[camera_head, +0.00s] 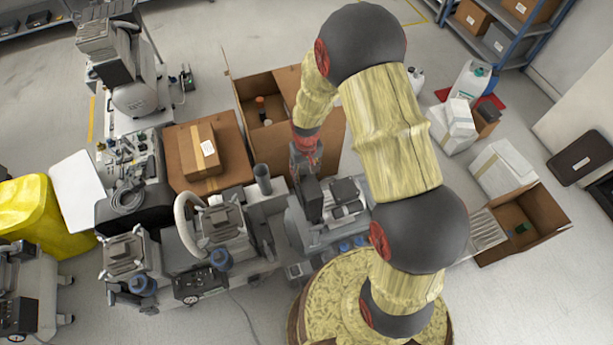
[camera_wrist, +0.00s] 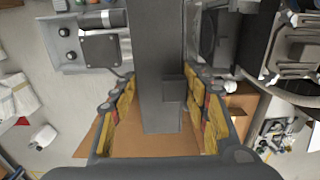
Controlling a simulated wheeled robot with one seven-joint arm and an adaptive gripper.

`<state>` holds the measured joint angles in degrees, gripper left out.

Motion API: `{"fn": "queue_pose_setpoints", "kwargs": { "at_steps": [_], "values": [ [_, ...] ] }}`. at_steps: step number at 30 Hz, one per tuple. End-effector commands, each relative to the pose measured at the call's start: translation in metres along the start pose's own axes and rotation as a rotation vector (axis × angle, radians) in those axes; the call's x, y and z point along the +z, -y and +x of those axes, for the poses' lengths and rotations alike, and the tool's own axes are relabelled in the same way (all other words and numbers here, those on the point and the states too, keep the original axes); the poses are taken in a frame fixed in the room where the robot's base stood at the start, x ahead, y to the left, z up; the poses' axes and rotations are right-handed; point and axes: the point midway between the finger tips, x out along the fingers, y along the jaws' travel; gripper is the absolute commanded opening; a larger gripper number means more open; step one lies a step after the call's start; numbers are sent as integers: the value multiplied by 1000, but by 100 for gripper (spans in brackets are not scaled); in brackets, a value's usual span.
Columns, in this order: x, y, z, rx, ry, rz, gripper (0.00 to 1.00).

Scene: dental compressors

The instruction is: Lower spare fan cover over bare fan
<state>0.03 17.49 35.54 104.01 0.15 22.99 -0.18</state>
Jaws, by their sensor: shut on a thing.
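My gripper (camera_head: 306,158) reaches down over the compressor unit (camera_head: 330,225) at the middle of the head view. In the wrist view its two yellow-padded fingers (camera_wrist: 160,98) stand on either side of a dark grey, boxy piece (camera_wrist: 158,45), and it is shut on this piece. The piece, which looks like the spare fan cover, also shows in the head view (camera_head: 311,199), hanging upright below the gripper beside the compressor's finned head (camera_head: 345,194). A dark round part (camera_wrist: 208,32) shows just right of it in the wrist view. I cannot tell whether this is the bare fan, or whether piece and compressor touch.
More compressors with finned heads (camera_head: 222,224) stand to the left, one with a pale curved hose. An open cardboard box (camera_head: 254,88) lies behind the gripper. Another open box (camera_head: 540,208) stands at right. Clear floor (camera_head: 205,50) shows at the back.

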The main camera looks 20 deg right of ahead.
Motion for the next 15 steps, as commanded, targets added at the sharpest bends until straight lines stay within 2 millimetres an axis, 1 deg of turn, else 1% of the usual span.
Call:
{"fn": "queue_pose_setpoints", "kwargs": {
  "at_steps": [3, 9, 12, 15],
  "values": [
    [0, 0, 12, 0, 1, 0, 0],
    [0, 0, 27, 0, -1, 0, 0],
    [0, 0, 41, 0, 0, 0, 0],
    [-1, 0, 49, 0, 0, 0, 0]
  ]
}}
